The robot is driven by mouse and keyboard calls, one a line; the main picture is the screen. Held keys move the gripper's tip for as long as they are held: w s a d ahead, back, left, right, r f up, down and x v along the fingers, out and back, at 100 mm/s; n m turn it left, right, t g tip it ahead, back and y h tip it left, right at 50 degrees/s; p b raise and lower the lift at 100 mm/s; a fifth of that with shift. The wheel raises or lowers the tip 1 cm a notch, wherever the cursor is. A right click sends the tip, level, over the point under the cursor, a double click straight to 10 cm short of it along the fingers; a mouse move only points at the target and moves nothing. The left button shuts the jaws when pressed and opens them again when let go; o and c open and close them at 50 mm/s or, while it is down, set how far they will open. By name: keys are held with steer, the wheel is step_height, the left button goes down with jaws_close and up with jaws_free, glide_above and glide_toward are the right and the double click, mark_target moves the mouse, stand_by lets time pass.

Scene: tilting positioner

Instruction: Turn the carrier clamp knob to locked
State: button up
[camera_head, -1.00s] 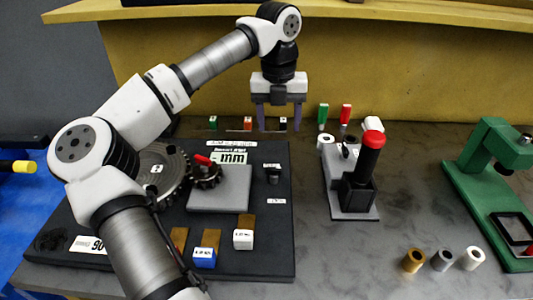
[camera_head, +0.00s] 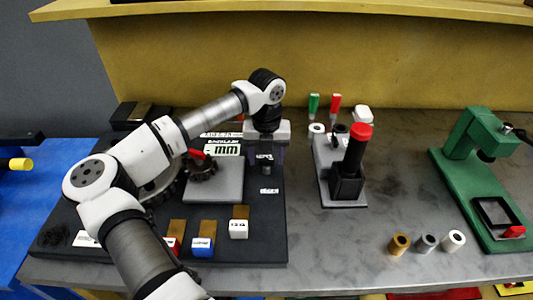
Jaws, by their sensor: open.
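A small black knob (camera_head: 266,168) stands on the right part of the black board (camera_head: 262,235), just right of the grey carrier plate (camera_head: 214,180). I take it to be the carrier clamp knob. White labels lie behind it (camera_head: 265,156) and in front of it (camera_head: 269,191), too small to read. My gripper (camera_head: 265,160) is open and points down at the knob, with its dark fingers to the left and right. I cannot tell whether the fingers are beside the knob, above it or behind it, or whether they touch it. The knob's setting is not readable.
A gear with a red handle (camera_head: 198,160) sits left of my gripper. Labelled blocks (camera_head: 203,245) stand along the board's front. A black post with a red top (camera_head: 353,155) stands to the right, then a green press (camera_head: 475,170). Bushings (camera_head: 425,243) stand front right.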

steer(key=shift+f, duration=0.1)
steer(key=c, duration=1)
steer(key=shift+f+b, duration=0.1)
steer(key=shift+b, duration=0.3)
steer(key=m+b, duration=0.3)
steer(key=shift+f, duration=0.15)
steer(key=m+b, duration=0.4)
steer(key=m, duration=0.1)
steer(key=m+b, duration=0.1)
steer(key=m, duration=0.1)
steer(key=m+b, duration=0.1)
steer(key=m, duration=0.1)
steer(key=shift+r+m, duration=0.2)
steer(key=shift+m, duration=0.2)
steer(key=shift+r+m+b, duration=0.1)
steer(key=shift+m+b, duration=0.35)
steer(key=shift+m, duration=2.15)
